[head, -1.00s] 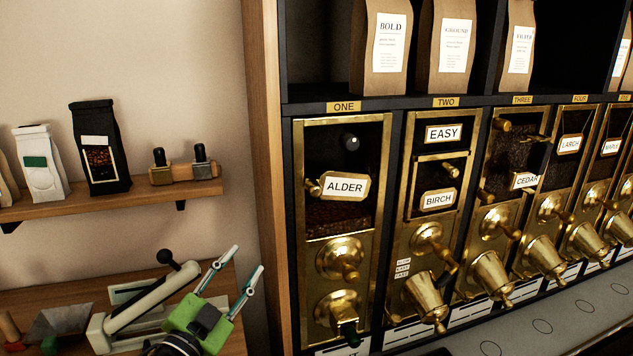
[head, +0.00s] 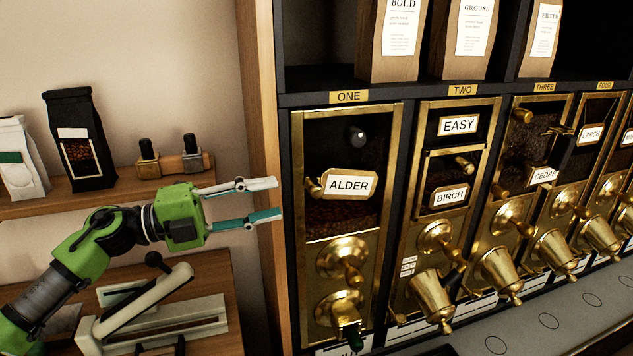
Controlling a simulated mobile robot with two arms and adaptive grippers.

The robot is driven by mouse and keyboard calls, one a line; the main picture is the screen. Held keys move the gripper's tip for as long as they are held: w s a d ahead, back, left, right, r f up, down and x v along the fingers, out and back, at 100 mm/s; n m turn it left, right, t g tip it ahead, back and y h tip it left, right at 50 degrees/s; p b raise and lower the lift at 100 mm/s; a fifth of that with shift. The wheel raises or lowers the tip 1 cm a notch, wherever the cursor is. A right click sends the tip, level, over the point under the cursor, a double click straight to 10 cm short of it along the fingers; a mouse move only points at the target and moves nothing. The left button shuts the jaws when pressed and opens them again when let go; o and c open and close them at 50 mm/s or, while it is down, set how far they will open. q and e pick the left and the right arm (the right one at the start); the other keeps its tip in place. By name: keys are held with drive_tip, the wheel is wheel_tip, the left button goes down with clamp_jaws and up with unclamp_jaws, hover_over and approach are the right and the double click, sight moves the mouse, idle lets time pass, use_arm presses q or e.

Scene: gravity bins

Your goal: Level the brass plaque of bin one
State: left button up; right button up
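The brass plaque (head: 349,184) of bin one reads ALDER and sits on the glass front of bin one (head: 391,150), under the yellow ONE label (head: 349,96). It looks close to level in this slanted view; I cannot tell its exact tilt. A small brass knob (head: 314,186) is at its left end. My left gripper (head: 279,199) is open and empty, left of the plaque, with its fingers pointing right in front of the wooden side panel. The fingers are apart from the plaque. My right gripper is not in view.
A dark knob (head: 356,134) sticks out above the plaque, and brass fittings (head: 341,258) project below it. Bin two (head: 451,190) stands to the right. A wall shelf (head: 110,193) with coffee bags is behind my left arm. A lever device (head: 135,310) sits on the lower counter.

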sight(309, 190)
use_arm(q)
drive_tip(key=p+x, duration=0.1)
drive_tip(key=x, duration=0.3)
drive_tip(key=p+x, duration=0.2)
drive_tip(key=x, duration=0.2)
drive_tip(key=shift+w+d+r, duration=0.1)
drive_tip(key=shift+d+r, duration=0.1)
drive_tip(key=shift+d, duration=0.05)
drive_tip(key=shift+w+d+f, duration=0.1)
drive_tip(key=shift+w+d, duration=0.15)
drive_tip(key=shift+d, duration=0.45)
drive_tip(key=shift+c, duration=0.3)
